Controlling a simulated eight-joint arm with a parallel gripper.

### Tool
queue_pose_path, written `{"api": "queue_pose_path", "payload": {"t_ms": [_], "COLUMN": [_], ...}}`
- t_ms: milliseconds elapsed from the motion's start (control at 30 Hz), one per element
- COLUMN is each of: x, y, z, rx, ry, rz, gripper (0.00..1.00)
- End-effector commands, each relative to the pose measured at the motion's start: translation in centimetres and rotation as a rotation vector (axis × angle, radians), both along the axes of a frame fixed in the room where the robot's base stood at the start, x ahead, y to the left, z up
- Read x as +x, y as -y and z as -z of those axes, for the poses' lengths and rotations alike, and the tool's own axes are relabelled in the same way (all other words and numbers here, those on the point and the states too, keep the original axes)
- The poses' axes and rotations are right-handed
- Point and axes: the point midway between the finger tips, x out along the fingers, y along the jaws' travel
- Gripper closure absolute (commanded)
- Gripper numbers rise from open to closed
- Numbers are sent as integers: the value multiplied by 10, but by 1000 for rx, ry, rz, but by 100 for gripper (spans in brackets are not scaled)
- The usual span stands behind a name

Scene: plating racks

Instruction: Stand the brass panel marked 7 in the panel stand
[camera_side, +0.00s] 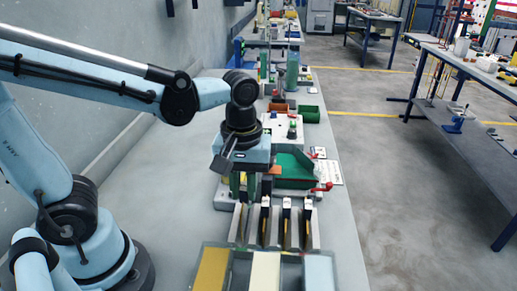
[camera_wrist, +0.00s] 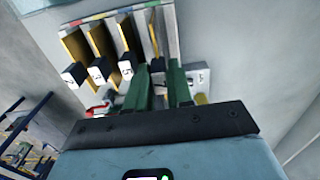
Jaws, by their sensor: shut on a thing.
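A grey slotted rack (camera_side: 315,232) stands upright on the bench, below and right of my gripper (camera_side: 244,190); I take it for the panel stand. Brass-coloured panels with white tags stand in it, such as one (camera_side: 287,225). In the wrist view, three tagged panels, one of them here (camera_wrist: 104,42), stand left of my gripper (camera_wrist: 159,80). My green fingers are shut on a panel (camera_wrist: 154,40), at the rack's left end in the side view. Its tag is shaded between the fingers, and I cannot read its number. Its lower edge is hidden.
A wall runs along the left. The bench strip right of the rack is clear.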

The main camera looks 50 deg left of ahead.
Motion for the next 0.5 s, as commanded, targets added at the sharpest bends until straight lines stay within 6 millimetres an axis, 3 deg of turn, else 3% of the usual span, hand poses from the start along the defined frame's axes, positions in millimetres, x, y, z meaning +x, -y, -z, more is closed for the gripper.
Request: {"api": "queue_pose_path", "payload": {"t_ms": [500], "x": [0], "y": [0], "z": [21], "rx": [0], "ry": [0], "rz": [0], "gripper": [100]}}
